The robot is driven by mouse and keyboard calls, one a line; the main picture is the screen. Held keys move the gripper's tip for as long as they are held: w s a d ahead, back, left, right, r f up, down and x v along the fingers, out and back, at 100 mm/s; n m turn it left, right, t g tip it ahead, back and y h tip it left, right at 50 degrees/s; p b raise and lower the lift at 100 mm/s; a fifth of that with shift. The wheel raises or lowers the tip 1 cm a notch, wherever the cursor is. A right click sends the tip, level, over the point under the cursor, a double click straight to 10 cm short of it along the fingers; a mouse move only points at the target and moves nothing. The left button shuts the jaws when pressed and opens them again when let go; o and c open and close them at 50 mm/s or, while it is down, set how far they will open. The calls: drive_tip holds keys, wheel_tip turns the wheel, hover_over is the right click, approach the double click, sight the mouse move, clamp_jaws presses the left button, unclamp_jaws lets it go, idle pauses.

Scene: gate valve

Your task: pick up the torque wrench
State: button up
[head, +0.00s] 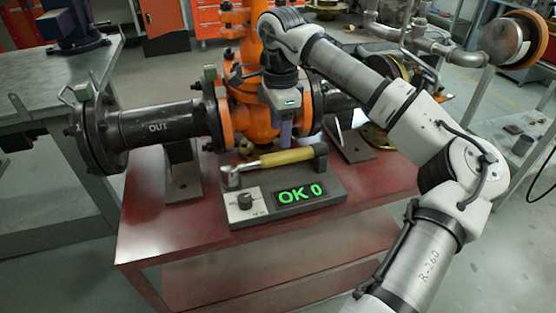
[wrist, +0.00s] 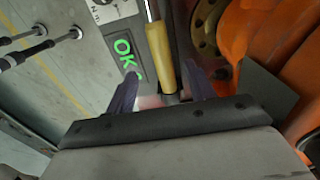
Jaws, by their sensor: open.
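The torque wrench (head: 288,157) has a yellow handle and a silver head at its left end. It lies across the top of a grey tester box (head: 262,216) with a green "OK 0" display. In the wrist view the wrench's yellow handle (wrist: 160,52) runs between the two dark fingers. My gripper (head: 285,140) points down over the handle, near its middle. In the wrist view my gripper (wrist: 160,72) is open, with a finger on either side of the handle. I cannot tell how far the fingertips are above it.
The orange valve body (head: 257,115) and black pipe (head: 160,126) stand close behind the wrench. A dark upright bracket (head: 320,157) is at the wrench's right end. The red table (head: 160,235) is clear in front and to the left.

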sight(279, 153)
wheel_tip(279, 153, down, 9)
drive_tip(key=shift+a, duration=0.1)
idle(0.4)
drive_tip(key=shift+c, duration=0.4)
clamp_jaws()
drive_tip(key=shift+r, duration=0.1)
